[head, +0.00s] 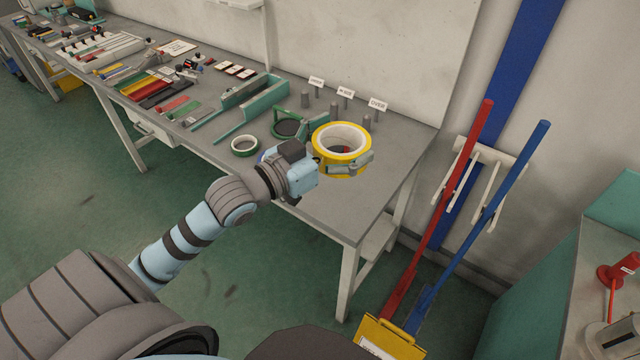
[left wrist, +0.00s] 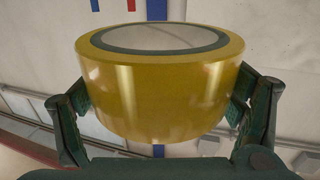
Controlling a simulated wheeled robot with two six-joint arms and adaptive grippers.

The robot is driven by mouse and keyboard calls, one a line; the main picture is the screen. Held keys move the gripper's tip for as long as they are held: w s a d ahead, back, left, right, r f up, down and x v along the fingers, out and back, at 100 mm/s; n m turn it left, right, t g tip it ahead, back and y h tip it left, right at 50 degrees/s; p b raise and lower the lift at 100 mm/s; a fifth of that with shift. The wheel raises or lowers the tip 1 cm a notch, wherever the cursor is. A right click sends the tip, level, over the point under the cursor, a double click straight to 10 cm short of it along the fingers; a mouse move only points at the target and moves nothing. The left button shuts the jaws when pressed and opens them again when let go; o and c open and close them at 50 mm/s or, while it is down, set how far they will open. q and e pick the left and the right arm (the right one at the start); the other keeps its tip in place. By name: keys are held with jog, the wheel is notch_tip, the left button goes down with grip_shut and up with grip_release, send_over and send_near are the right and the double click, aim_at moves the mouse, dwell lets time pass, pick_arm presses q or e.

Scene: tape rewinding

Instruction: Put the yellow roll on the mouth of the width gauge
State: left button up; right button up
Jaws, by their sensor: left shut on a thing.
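The yellow roll (head: 327,154), a thick ring with a white inner core, is at the right part of the grey bench in the head view. A green two-walled channel (head: 252,93), which looks like the width gauge, lies left of and behind the roll. My right gripper is not in view.
The bench (head: 396,157) is clear at right.

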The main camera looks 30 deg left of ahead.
pick_arm(q)
jog(key=w+a+f+n+t+y+p, duration=0.1)
jog(key=w+a+n+y, duration=0.1)
jog(key=w+a, duration=0.35)
jog(key=w+a+f+n+y+p, duration=0.1)
jog(key=w+a+y, duration=0.25)
jog(key=w, duration=0.35)
jog(key=a+f+n+y, duration=0.1)
jog(key=a+f, duration=0.4)
jog(key=f, duration=0.3)
jog(key=shift+w, duration=0.3)
jog(key=shift+d+y, duration=0.1)
jog(key=shift+y, duration=0.15)
